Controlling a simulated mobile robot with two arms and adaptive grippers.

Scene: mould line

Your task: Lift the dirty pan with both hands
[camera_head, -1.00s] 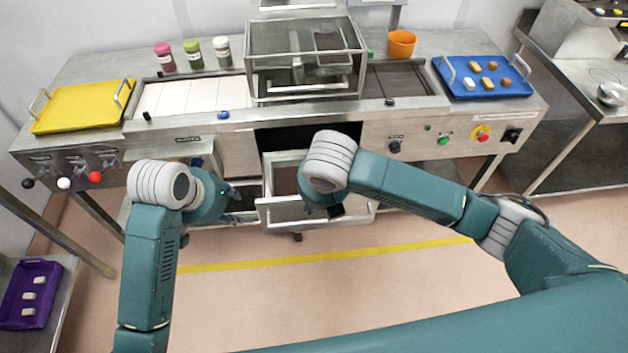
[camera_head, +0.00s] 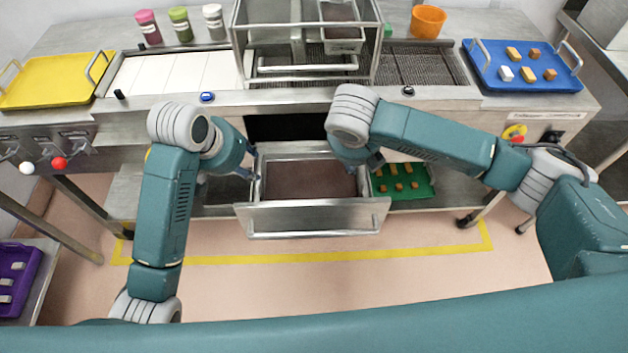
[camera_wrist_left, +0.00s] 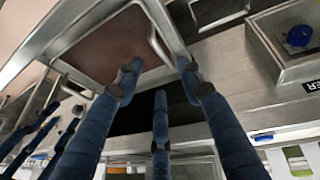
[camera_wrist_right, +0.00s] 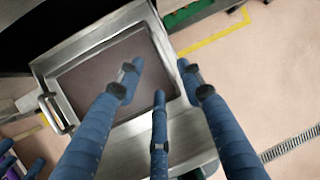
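The dirty pan (camera_head: 308,180), a shallow metal pan with a dark brown bottom, sits in the open drawer (camera_head: 312,217) under the counter. It also shows in the left wrist view (camera_wrist_left: 105,45) and right wrist view (camera_wrist_right: 100,75), with a wire handle (camera_wrist_right: 52,113) at its far end there. My left gripper (camera_head: 250,168) is at the pan's left side. Its blue fingers are spread, seen in the left wrist view (camera_wrist_left: 158,73). My right gripper (camera_wrist_right: 158,73) is open over the pan's right edge. In the head view its fingers are mostly hidden behind its wrist. Contact cannot be told.
A green tray (camera_head: 410,193) with several small pieces lies on the shelf right of the drawer. A glass-walled box (camera_head: 305,85) stands on the counter above. A yellow tray (camera_head: 50,92) and blue tray (camera_head: 490,80) flank it. The floor in front is clear.

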